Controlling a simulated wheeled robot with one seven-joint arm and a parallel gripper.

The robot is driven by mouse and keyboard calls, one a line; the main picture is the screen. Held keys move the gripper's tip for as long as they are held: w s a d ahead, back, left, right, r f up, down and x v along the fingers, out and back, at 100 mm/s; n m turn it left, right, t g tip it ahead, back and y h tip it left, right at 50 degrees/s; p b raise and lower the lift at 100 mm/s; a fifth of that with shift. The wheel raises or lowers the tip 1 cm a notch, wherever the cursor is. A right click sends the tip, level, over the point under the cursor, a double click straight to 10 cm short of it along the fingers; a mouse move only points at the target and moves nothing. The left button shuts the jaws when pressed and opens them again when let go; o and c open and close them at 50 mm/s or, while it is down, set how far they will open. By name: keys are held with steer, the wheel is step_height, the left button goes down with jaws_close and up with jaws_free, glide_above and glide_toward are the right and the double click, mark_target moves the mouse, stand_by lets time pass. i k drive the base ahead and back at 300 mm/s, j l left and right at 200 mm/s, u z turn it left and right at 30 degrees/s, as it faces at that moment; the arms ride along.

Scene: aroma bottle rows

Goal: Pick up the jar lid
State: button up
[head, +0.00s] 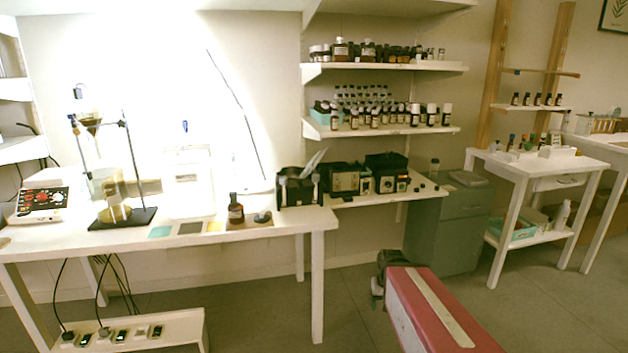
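A small dark round piece (262,217) lies on the white table near its front edge in the head view. It looks like a jar lid, but it is too small to be sure. A dark brown bottle (236,212) stands upright just to its left.
Wall shelves (390,130) hold several bottles. A green-grey cabinet (445,235) stands right.

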mark_target(262, 218)
steer(key=j+u, duration=0.1)
steer(key=u, duration=1.1)
